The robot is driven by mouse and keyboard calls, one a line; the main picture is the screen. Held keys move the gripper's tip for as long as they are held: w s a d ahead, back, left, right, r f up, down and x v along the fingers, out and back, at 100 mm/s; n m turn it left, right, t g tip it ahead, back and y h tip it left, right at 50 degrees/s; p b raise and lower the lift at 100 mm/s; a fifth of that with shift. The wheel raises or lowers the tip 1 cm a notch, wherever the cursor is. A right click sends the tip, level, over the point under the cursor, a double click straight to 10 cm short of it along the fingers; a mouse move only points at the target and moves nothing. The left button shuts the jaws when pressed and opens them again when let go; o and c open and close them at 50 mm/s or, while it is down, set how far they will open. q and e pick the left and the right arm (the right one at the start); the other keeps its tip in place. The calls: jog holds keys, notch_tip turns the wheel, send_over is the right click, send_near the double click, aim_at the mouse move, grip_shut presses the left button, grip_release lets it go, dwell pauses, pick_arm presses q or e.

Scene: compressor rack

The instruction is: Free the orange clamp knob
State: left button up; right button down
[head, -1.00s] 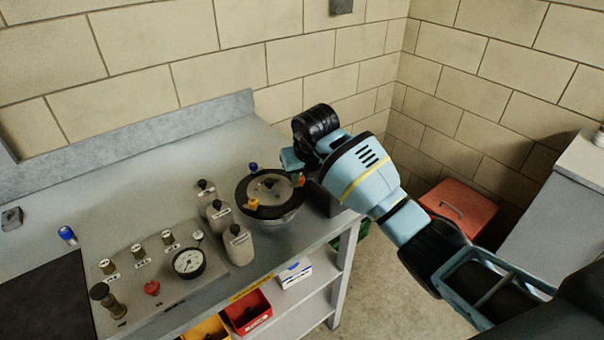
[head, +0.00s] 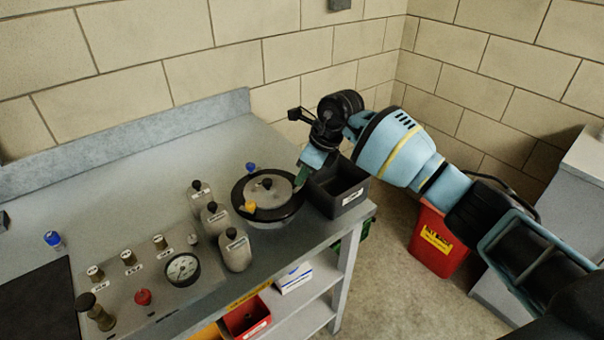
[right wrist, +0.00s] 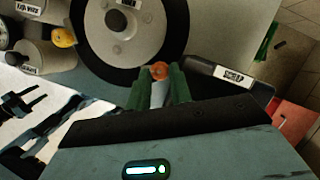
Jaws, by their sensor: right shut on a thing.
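The orange clamp knob (right wrist: 160,70) shows in the right wrist view at the edge of the round pot's black rim (right wrist: 118,84). My right gripper (right wrist: 159,78) has its green fingertips shut on the knob from both sides. In the head view, my right gripper (head: 301,180) reaches down to the right side of the pot (head: 268,186), and its fingers hide the knob. A yellow knob (head: 249,207) and a blue knob (head: 251,168) sit elsewhere on the rim. My left gripper is not in view.
A dark labelled bin (head: 340,193) stands right beside the pot at the bench's end. Several grey bottles (head: 236,252) stand close on the left. A panel with a gauge (head: 183,268) is farther left. A red bin (head: 437,240) stands on the floor at right.

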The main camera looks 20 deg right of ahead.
jog(key=n+b, duration=0.1)
jog(key=n, duration=0.1)
jog(key=n+g+b, duration=0.1)
jog(key=n+b, duration=0.1)
jog(key=n+g+b, duration=0.1)
jog(key=n, duration=0.1)
jog(key=shift+w+d+f+y+b, duration=0.15)
jog(key=shift+w+f+y+b, duration=0.15)
jog(key=shift+y+b, duration=0.1)
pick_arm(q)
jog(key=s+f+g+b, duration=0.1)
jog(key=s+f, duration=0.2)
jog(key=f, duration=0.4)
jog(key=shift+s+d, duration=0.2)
pick_arm(e)
jog(key=shift+r+n+g, duration=0.2)
jog(key=shift+n+g, duration=0.3)
jog(key=shift+n, duration=0.5)
jog(key=c, duration=1.3)
grip_release()
jog(key=shift+o, duration=0.2)
jog(key=shift+r, duration=0.1)
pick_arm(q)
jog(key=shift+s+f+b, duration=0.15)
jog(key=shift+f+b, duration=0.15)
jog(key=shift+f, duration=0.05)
pick_arm(e)
jog(key=v, duration=0.7)
jog(key=shift+r, duration=0.3)
